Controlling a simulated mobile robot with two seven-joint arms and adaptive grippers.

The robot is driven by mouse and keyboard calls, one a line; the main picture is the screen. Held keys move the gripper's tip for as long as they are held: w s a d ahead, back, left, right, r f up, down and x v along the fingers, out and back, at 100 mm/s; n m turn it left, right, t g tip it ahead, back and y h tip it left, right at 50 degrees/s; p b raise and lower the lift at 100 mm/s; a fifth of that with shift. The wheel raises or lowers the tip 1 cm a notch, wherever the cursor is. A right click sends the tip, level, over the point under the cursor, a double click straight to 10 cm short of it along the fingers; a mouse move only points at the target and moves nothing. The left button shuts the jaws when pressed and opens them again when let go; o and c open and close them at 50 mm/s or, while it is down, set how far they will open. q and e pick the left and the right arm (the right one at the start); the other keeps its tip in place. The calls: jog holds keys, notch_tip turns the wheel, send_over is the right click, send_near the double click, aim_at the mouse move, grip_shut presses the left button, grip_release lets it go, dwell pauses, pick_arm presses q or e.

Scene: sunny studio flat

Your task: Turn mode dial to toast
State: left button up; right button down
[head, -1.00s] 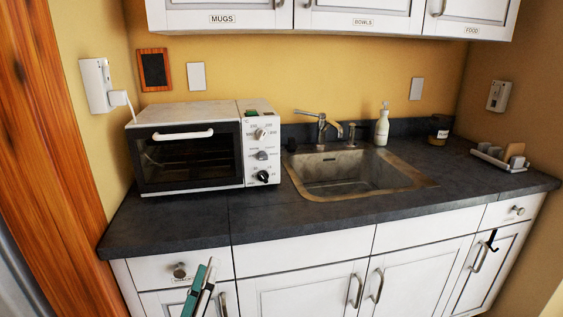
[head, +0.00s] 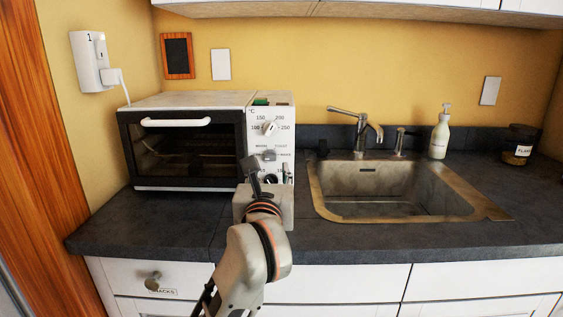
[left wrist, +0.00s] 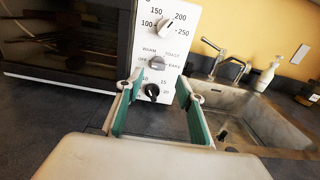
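The white toaster oven (head: 195,98) stands on the counter with its controls on the right. The grey mode dial (head: 269,156) is the middle of three; in the left wrist view (left wrist: 157,63) the labels WARM, TOAST and BAKE show around it. I cannot tell which label it points at. My left gripper (head: 262,178) is in front of the lower panel in the head view. In the left wrist view (left wrist: 160,77) its green-padded fingers are open and empty, apart from the dials, with the mode dial beyond the gap. My right gripper is out of view.
The temperature dial (left wrist: 166,25) is above the mode dial and the black timer dial (left wrist: 151,91) below it. The sink (head: 395,205) and faucet (head: 358,125) are right of the oven. Dark counter (head: 150,218) is clear in front of the oven.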

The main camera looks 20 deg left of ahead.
aim_at(270, 158)
pick_arm(q)
jog(key=b+x, duration=0.1)
jog(key=x, duration=0.5)
jog(key=shift+a+f, duration=0.15)
jog(key=shift+f, duration=0.05)
jog(key=shift+w+a+r, duration=0.15)
jog(key=shift+w+a, duration=0.05)
jog(key=shift+w, duration=0.4)
grip_shut()
